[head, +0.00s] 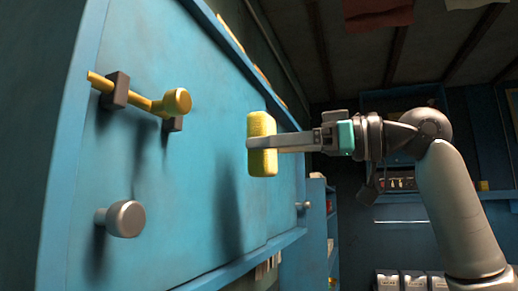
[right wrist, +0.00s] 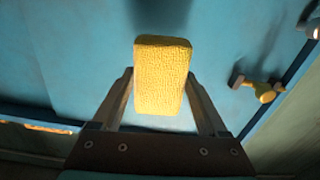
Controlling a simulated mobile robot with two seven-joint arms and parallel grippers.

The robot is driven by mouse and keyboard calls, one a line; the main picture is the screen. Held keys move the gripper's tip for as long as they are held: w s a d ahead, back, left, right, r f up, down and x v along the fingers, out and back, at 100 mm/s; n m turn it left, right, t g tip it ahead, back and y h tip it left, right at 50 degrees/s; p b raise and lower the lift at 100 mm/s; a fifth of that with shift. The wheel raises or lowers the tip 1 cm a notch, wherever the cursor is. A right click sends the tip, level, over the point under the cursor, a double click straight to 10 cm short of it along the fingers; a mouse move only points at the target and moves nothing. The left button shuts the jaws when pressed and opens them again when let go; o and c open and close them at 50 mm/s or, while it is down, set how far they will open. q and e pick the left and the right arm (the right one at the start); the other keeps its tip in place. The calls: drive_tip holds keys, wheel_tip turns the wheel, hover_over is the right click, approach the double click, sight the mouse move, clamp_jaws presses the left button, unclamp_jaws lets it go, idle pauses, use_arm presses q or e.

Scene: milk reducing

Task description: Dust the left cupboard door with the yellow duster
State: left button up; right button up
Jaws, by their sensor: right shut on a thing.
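The yellow duster (head: 262,143) is a textured block, held upright in front of the blue cupboard front. My right gripper (head: 262,145) is shut on it, with a finger on either side; the duster also shows between the fingers in the right wrist view (right wrist: 161,75). The blue cupboard door surface (head: 195,185) fills the left of the head view, and a dark shadow falls on it left of the duster. I cannot tell whether the duster touches the door. The boundary between left and right doors is not clear. My left gripper is not in view.
A yellow bolt with a round knob (head: 176,102) sticks out from the cupboard at upper left, on dark brackets. A grey round knob (head: 126,218) sticks out below it. Another small knob (head: 303,205) is at the far right. A ledge (head: 255,257) runs along the bottom.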

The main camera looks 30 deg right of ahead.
drive_tip(key=shift+s+d, duration=0.15)
drive_tip(key=v, duration=0.3)
idle(0.5)
idle(0.4)
